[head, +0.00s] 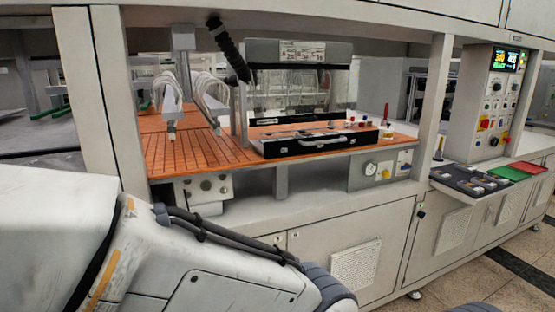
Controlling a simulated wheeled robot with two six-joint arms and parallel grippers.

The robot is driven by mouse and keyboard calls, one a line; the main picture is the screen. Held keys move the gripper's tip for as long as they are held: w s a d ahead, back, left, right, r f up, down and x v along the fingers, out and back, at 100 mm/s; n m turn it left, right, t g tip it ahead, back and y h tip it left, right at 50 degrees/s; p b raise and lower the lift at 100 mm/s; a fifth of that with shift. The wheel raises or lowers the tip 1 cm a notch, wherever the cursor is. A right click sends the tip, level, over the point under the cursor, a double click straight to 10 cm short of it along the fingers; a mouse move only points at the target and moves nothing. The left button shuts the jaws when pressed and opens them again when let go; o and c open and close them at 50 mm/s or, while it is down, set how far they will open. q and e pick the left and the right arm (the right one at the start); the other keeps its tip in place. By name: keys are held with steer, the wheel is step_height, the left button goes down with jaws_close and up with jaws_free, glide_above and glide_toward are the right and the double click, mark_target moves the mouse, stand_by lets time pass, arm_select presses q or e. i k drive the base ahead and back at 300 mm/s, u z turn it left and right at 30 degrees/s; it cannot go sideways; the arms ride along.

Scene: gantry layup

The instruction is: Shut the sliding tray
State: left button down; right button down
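A long black tray (318,145) with a light inner surface and small parts on it lies low at the front of a glass-fronted unit (300,88) on the orange work deck (190,155). It looks like the sliding tray, and it sticks out in front of the unit's glass. I cannot tell how far it is pulled out. My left arm fills the lower left of the head view, in front of the bench and well short of the tray. Neither gripper is in view.
White posts (108,95) and (432,95) frame the bench opening. A black hose (229,48) hangs above the deck. At right stand a control panel (492,100), a black parts tray (470,182), a green tray (508,173) and a red tray (530,167). Tiled floor shows at lower right.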

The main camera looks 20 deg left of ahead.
mark_target(272, 147)
steer(key=u, duration=0.7)
steer(key=i, duration=1.3)
